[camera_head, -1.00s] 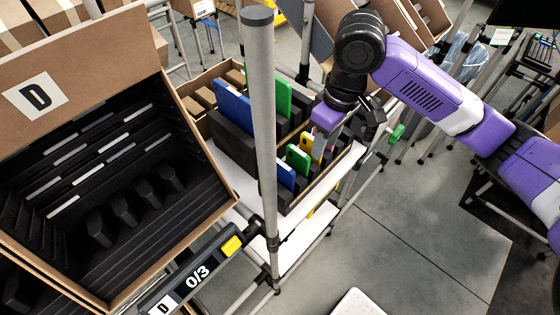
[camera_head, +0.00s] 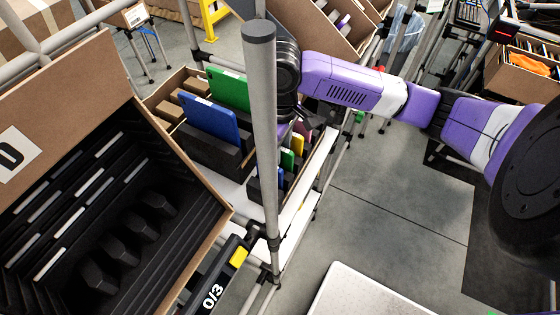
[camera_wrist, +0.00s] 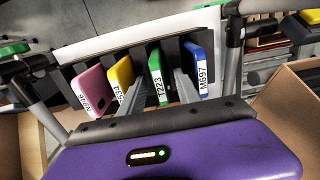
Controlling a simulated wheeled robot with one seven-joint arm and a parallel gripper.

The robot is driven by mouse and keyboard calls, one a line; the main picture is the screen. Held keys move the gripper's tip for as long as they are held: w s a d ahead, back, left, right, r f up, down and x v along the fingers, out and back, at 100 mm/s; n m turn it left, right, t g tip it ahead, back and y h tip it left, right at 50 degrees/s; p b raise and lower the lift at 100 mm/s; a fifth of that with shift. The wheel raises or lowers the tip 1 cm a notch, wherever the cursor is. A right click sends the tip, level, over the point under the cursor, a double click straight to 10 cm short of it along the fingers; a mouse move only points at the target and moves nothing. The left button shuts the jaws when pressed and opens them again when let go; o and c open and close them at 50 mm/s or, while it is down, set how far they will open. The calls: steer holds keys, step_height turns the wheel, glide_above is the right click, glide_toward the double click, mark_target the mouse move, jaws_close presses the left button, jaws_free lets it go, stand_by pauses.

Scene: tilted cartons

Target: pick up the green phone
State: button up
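The green phone (camera_wrist: 158,67) stands upright in a black slotted holder (camera_wrist: 172,48) in the wrist view, its white label reading T223. It also shows in the head view (camera_head: 287,160), right of the pole. My gripper (camera_wrist: 160,82) is open, with one finger on each side of the green phone in the picture. Whether the fingers touch it, I cannot tell. A yellow phone (camera_wrist: 122,72) and a pink phone (camera_wrist: 88,84) stand to its left, and a blue phone (camera_wrist: 197,66) to its right. In the head view, the pole hides much of my gripper.
A grey vertical pole (camera_head: 263,130) stands in front of the phone carton. A tilted carton D (camera_head: 70,85) with black slots fills the left. Grey floor (camera_head: 390,210) lies open at right.

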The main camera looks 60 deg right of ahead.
steer(key=shift+f, duration=0.75)
jaws_close()
steer(key=shift+r, duration=0.15)
